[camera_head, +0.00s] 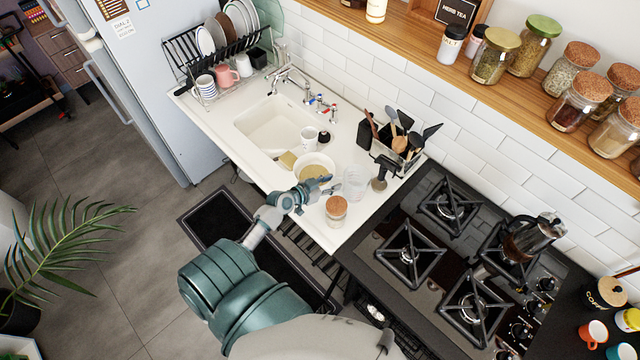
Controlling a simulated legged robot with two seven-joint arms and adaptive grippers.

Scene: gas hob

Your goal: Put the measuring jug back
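A clear glass vessel (355,183), which looks like the measuring jug, stands on the white counter to the left of the hob. My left gripper (333,184) reaches in over the counter edge, just left of the jug. Its two fingers look parted and point toward the jug, with nothing seen between them. Whether a fingertip touches the glass I cannot tell. My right gripper is out of view.
A cork-lidded jar (336,210) stands close in front of the jug. A bowl (314,168) and a white mug (309,137) sit behind my gripper, by the sink (275,125). A utensil holder (392,150) stands behind the jug. The black hob (425,280) lies right.

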